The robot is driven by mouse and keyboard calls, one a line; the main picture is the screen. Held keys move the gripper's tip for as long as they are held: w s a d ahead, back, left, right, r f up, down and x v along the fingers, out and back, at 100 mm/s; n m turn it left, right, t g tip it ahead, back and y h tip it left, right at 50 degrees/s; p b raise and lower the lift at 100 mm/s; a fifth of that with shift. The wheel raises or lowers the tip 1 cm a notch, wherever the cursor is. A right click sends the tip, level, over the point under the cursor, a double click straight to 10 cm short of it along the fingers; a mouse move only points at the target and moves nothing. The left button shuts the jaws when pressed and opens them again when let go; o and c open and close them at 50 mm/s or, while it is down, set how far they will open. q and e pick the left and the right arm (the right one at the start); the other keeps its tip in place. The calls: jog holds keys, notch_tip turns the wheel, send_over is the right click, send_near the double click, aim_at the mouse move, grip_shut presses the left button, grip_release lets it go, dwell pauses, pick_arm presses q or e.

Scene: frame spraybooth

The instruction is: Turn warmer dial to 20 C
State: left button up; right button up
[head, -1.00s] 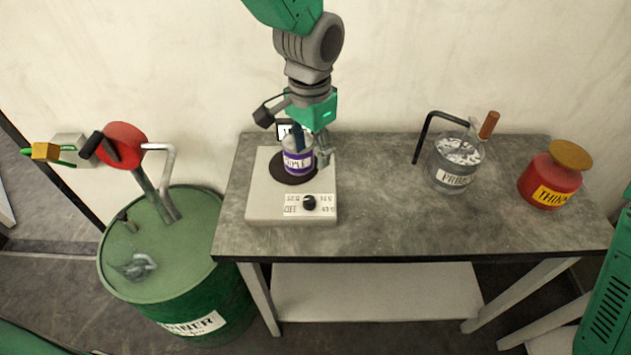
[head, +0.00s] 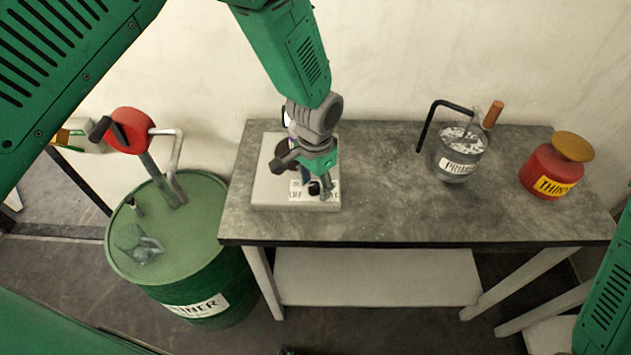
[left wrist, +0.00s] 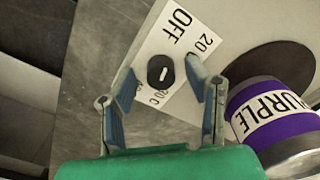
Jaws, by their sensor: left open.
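The warmer (head: 262,196) is a pale box at the left end of the grey table. Its black dial (left wrist: 161,70) sits on a white label with "OFF" and "20 C" marks, and the dial also shows in the head view (head: 314,187). A white line on the dial shows in the left wrist view. My left gripper (left wrist: 167,88) is open, its two fingers on either side of the dial; I cannot tell whether they touch it. The purple-labelled jar (left wrist: 275,115) stands on the warmer's dark round plate (left wrist: 268,66). In the head view my gripper hides most of the jar.
A glass primer jar (head: 459,155) with a black bent handle and a red thinner pot (head: 550,172) stand at the table's right. A green drum (head: 190,255) with a pump stands left of the table. The table's middle is clear.

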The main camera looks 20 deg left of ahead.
pick_arm(q)
jog(key=shift+a, duration=0.1)
jog(key=shift+c, duration=0.5)
grip_shut()
jog(key=shift+m, duration=0.4)
jog(key=m+p, duration=0.1)
jog(key=m, duration=0.3)
jog(key=shift+m, duration=0.3)
jog(key=m, duration=0.5)
jog(key=shift+w+p, duration=0.1)
jog(key=shift+p, duration=0.25)
jog(key=shift+r+m, duration=0.1)
jog(key=shift+m, duration=0.2)
jog(key=shift+o, duration=0.5)
grip_release()
